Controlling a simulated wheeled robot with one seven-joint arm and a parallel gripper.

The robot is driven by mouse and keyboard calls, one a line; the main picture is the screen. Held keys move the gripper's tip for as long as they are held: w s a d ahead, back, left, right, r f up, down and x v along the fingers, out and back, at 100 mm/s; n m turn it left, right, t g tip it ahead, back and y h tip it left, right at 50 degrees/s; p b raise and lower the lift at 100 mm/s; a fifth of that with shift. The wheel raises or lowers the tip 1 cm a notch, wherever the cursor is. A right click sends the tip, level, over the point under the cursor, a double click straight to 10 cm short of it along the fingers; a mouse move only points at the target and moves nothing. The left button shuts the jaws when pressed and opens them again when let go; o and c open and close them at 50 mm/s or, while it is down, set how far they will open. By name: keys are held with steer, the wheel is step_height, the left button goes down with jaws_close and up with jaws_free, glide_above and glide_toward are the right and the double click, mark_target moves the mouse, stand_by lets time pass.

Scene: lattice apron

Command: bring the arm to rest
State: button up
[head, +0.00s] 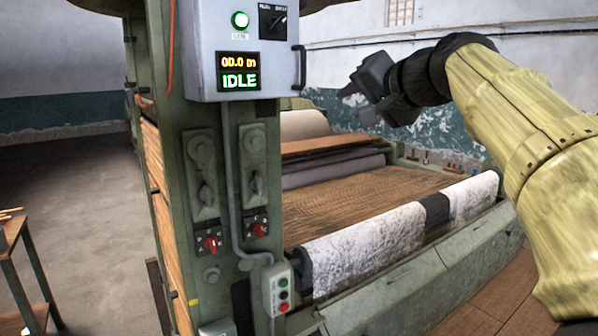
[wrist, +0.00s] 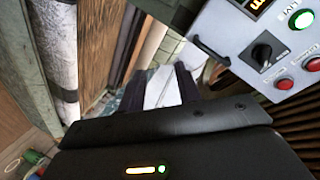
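My arm (head: 520,130), pale yellow with a dark wrist, reaches in from the right edge in the head view. My gripper (head: 357,102) hangs in the air above the machine's far side, to the right of the grey control box (head: 240,50). In the wrist view the two dark fingers of my gripper (wrist: 159,85) stand apart, with nothing between them. The control box (wrist: 262,45) also shows at the upper right there. Its display reads IDLE in the head view, with a lit green button above.
A green machine frame (head: 205,165) stands at the centre left. Its bed holds brown woven material (head: 350,205), with a speckled white roller (head: 365,255) in front. A small button box (head: 277,289) hangs low on the frame. A wooden table (head: 15,255) is at far left; floor there is clear.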

steer(key=s+d+f+g+h, duration=0.1)
steer(key=d+f+g+h, duration=0.15)
steer(key=f, duration=1.25)
steer(key=s+d+f+g+h, duration=0.1)
steer(key=f+g+h, duration=0.15)
steer(key=f, duration=1.25)
steer(key=s+d+f+n+g+h+p, duration=0.1)
steer(key=s+f+n+g, duration=0.3)
steer(key=s+f, duration=1.4)
step_height(320, 180, down, 2)
steer(key=shift+d+f+n+g+p, duration=0.25)
steer(key=shift+n+g+p, duration=0.1)
steer(key=shift+g, duration=0.55)
steer(key=shift+d, duration=0.15)
steer(key=shift+s, duration=0.1)
